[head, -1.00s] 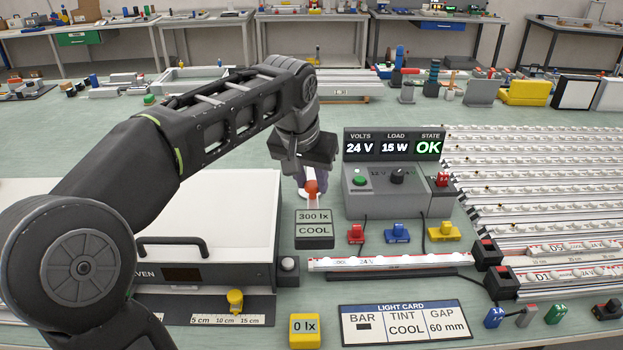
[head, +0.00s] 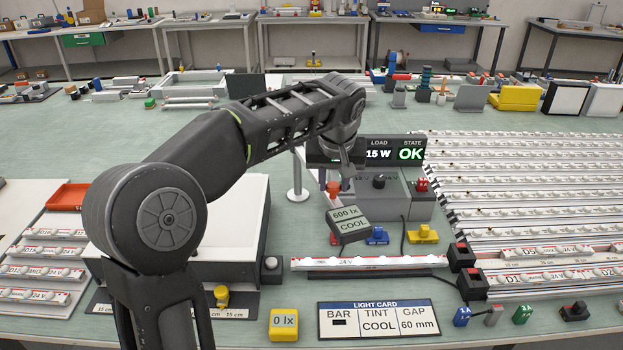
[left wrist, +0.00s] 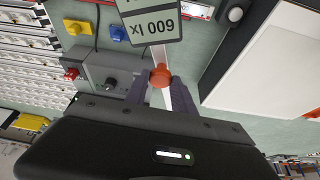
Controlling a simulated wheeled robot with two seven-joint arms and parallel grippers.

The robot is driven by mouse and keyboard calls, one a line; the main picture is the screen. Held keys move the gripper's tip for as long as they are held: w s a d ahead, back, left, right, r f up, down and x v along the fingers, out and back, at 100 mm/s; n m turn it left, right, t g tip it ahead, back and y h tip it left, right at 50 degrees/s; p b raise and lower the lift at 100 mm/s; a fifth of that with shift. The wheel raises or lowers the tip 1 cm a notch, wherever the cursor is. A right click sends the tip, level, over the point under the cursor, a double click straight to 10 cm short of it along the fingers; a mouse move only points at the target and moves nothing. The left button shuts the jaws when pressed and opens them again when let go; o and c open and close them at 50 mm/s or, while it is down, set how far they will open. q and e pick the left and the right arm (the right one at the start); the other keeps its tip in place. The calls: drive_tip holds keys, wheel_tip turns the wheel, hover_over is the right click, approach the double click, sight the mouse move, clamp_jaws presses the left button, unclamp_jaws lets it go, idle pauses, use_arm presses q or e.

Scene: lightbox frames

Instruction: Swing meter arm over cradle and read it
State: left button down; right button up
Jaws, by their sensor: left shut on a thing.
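The meter head (head: 348,223) is a dark box reading "600 lx" and "COOL". It also shows upside down in the left wrist view (left wrist: 150,27). An orange-red knob (head: 333,188) sits on the pale meter arm behind the head. My left gripper (left wrist: 161,86) is shut on this knob (left wrist: 160,74), one finger on each side; in the head view its wrist partly hides the spot. A light bar marked 24 V (head: 368,262) lies in front of the meter head; I cannot make out the cradle's shape under it. My right gripper is not in view.
A power box (head: 395,195) with a display reading 15 W and OK stands just behind; my arm hides its volts field. Blue (head: 377,236) and yellow (head: 422,234) plugs sit right of the meter head. A light card (head: 372,319) and yellow "0 lx" block (head: 284,325) lie in front.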

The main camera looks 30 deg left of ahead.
use_arm(q)
drive_tip(key=w+d+n, duration=0.1)
drive_tip(key=w+d+p, duration=0.1)
drive_tip(key=w, duration=0.1)
drive_tip(key=w+d+n+y+p, duration=0.1)
drive_tip(key=w, duration=0.1)
drive_tip(key=shift+n, duration=0.3)
drive_tip(key=shift+g, duration=0.3)
drive_tip(key=c, duration=1.1)
unclamp_jaws()
drive_tip(key=shift+r, duration=0.1)
drive_tip(key=v, duration=0.7)
drive_tip(key=shift+s+r, duration=0.2)
drive_tip(key=shift+r, duration=0.1)
